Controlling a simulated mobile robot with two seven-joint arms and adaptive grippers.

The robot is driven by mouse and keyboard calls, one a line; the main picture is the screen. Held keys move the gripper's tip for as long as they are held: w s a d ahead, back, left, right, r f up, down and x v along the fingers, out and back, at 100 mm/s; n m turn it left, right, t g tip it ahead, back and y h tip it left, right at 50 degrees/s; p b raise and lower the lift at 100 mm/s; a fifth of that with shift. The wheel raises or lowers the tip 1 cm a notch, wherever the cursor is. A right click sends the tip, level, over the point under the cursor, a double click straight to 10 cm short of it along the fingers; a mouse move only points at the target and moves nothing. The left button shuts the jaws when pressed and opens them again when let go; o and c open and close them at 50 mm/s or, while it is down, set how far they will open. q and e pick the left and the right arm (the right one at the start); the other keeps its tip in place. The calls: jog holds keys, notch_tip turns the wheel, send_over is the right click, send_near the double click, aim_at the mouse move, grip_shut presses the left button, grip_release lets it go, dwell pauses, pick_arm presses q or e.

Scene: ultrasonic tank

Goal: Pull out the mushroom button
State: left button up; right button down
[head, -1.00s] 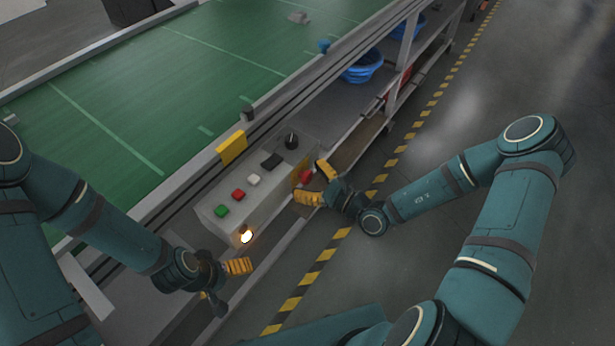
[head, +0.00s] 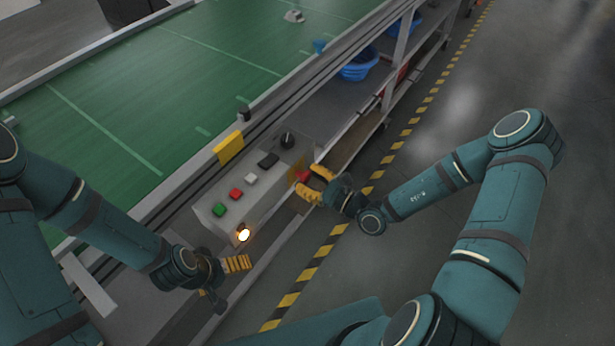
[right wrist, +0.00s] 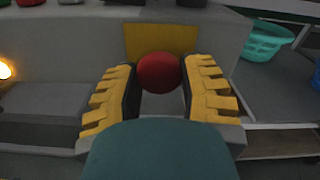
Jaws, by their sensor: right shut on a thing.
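In the right wrist view the round red button head (right wrist: 160,72) is between the fingers, in front of the plate. Its stem is hidden. My left gripper (head: 237,265) hangs near the box's near end, clear of the button; its finger opening cannot be made out.
The box top carries a green button (head: 219,210), a red button (head: 236,194), a white button (head: 251,179), a black switch (head: 268,160) and a black knob (head: 287,139). A lit lamp (head: 243,235) is on its front. Blue baskets (head: 358,66) stand beyond. The floor at right is clear.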

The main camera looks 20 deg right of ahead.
jog(key=shift+c, duration=2.2)
grip_release()
jog(key=v, duration=1.2)
jog(key=s+a+f+n+g+y, duration=0.3)
jog(key=s+a+n+g, duration=0.6)
jog(key=a+g, duration=0.25)
jog(key=s+f+n+g+h, duration=0.5)
jog(key=f+n+g+h, duration=0.1)
jog(key=n, duration=0.2)
jog(key=w+n+t+h, duration=0.4)
jog(key=w+n+t, duration=0.1)
jog(key=w+n, duration=0.2)
jog(key=shift+w+a+f+n, duration=0.3)
jog(key=shift+w+a, duration=0.15)
jog(key=shift+w, duration=0.2)
